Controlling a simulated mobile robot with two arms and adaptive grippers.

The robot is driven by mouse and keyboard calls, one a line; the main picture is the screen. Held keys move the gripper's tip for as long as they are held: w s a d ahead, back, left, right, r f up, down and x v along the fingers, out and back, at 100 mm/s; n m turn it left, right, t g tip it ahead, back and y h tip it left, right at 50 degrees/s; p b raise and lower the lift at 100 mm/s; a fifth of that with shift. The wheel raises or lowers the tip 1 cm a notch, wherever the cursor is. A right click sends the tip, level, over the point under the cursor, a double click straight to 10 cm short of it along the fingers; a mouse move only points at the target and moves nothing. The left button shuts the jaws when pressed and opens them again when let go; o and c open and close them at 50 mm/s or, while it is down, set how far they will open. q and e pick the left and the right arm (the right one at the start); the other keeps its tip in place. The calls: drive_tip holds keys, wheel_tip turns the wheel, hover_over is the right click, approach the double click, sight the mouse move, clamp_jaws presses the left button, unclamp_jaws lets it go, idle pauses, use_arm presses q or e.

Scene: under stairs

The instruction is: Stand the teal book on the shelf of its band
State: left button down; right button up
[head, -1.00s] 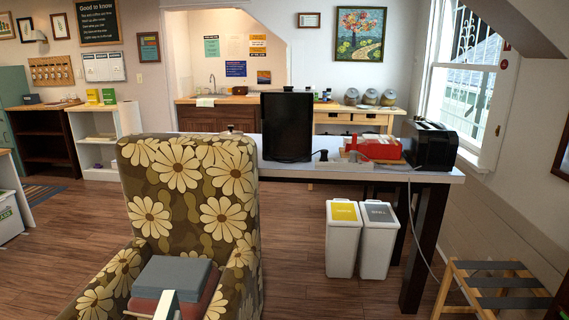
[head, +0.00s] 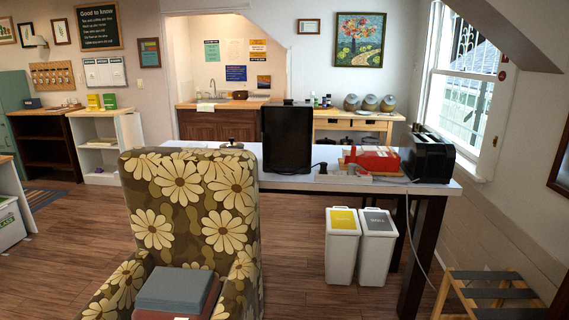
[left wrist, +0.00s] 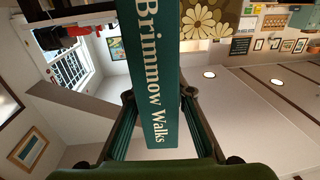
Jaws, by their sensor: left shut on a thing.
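The teal book (left wrist: 150,75) fills the middle of the left wrist view, with "Brimnow Walks" in pale letters along its spine. My left gripper (left wrist: 159,96) is shut on it, one finger on each side. Neither the gripper nor the book can be made out in the head view. My right gripper is in neither view. A low white shelf unit (head: 128,132) stands at the far left in the head view, with yellow (head: 94,101) and green (head: 109,101) items on top. I cannot tell which shelf matches the book's band.
A flowered armchair (head: 190,205) stands close in front, with grey and reddish stacked items (head: 174,289) on its seat. Behind it, a long white desk (head: 285,181) holds a black screen (head: 287,139). Two bins (head: 342,245) stand underneath. Wooden floor (head: 75,235) is clear at left.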

use_arm(q)
drive_tip(key=s+f, duration=0.2)
drive_tip(key=s, duration=0.4)
drive_tip(key=shift+s, duration=0.15)
drive_tip(key=shift+d, duration=0.1)
